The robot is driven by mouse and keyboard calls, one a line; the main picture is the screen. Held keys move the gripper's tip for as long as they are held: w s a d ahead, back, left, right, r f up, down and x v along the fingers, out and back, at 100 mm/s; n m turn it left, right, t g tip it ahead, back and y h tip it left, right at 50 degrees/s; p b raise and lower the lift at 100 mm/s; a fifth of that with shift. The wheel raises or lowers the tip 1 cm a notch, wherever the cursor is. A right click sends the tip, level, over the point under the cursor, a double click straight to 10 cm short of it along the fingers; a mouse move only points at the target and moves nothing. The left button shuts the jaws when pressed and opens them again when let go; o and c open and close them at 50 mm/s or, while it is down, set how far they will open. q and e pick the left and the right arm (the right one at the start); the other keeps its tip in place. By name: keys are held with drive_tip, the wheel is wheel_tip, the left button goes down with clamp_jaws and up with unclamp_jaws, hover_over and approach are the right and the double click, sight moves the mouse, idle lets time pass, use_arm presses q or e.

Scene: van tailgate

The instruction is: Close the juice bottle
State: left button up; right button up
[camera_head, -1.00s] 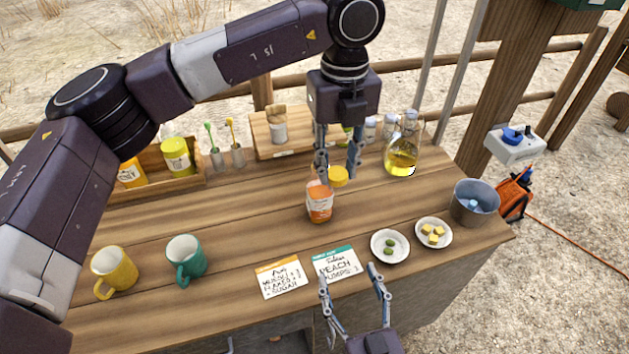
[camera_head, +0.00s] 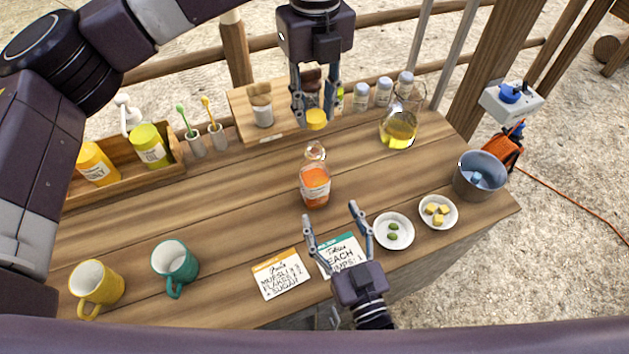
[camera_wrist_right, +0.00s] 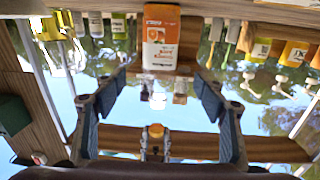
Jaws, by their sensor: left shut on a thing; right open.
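The juice bottle (camera_head: 315,187), clear with orange juice and a label, stands upright and uncapped on the wooden counter (camera_head: 240,215). My left gripper (camera_head: 314,118) is shut on the yellow cap (camera_head: 316,121), which appears above the bottle's mouth with a visible gap. My right gripper (camera_head: 331,211) is open and empty, in front of the bottle and low over the cards. In the right wrist view the bottle (camera_wrist_right: 160,40) appears upside down between the open fingers, and the cap (camera_wrist_right: 155,130) shows beyond its neck.
Two cards (camera_head: 281,275) and two small plates (camera_head: 393,231) lie near the front edge. A metal bucket (camera_head: 480,176) stands at right. An oil flask (camera_head: 398,129) is behind right of the bottle. Yellow (camera_head: 97,287) and teal (camera_head: 176,266) mugs stand at left.

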sight(319, 188)
drive_tip(key=x, duration=1)
drive_tip(key=shift+w+a, duration=0.15)
drive_tip(key=shift+w, duration=0.4)
clamp_jaws()
use_arm(q)
drive_tip(key=shift+f, duration=2.5)
